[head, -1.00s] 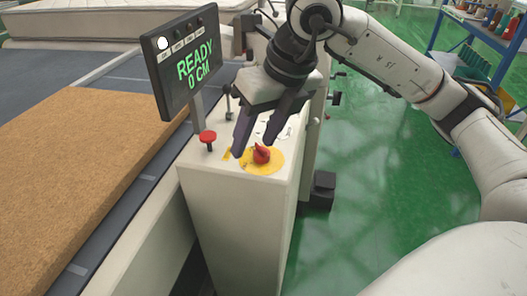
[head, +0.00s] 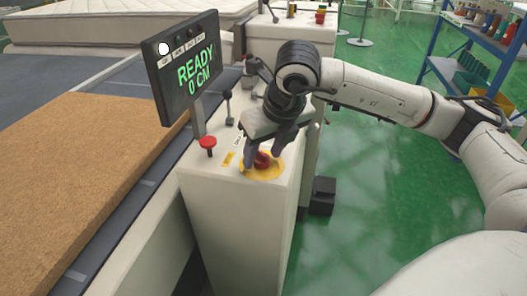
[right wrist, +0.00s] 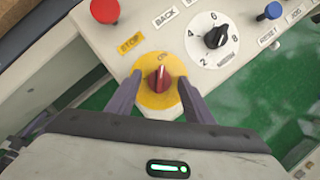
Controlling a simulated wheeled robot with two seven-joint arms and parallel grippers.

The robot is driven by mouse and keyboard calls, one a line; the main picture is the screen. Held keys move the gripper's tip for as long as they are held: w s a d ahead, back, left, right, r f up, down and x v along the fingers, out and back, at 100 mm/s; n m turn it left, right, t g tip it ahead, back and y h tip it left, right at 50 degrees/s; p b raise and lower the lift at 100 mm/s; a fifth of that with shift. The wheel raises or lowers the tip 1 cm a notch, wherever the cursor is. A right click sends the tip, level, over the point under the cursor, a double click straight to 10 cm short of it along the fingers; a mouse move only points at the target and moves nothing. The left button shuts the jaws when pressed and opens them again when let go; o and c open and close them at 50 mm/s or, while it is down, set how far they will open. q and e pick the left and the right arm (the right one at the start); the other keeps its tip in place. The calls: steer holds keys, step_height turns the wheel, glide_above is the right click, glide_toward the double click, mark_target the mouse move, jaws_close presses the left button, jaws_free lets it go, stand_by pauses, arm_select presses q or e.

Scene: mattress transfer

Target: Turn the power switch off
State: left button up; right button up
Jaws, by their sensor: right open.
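The red power switch (head: 263,160) sits on a yellow round plate on top of the white control box (head: 240,215). It also shows in the right wrist view (right wrist: 159,79), its ridge pointing up toward the "ON" lettering. My right gripper (head: 265,150) is over the switch, pointing down. In the right wrist view its two fingers (right wrist: 160,95) stand apart on either side of the switch, with gaps between them and the red knob. The fingers partly hide the switch in the head view. My left gripper is not in view.
A red button (head: 208,143), labelled STOP, stands left of the switch. The display (head: 188,65) reads READY, 0 CM. A numbered dial (right wrist: 215,37) and blue button (right wrist: 273,10) lie nearby. A brown mattress slab (head: 80,170) lies left; green floor is at right.

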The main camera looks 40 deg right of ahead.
steer(key=c, duration=1)
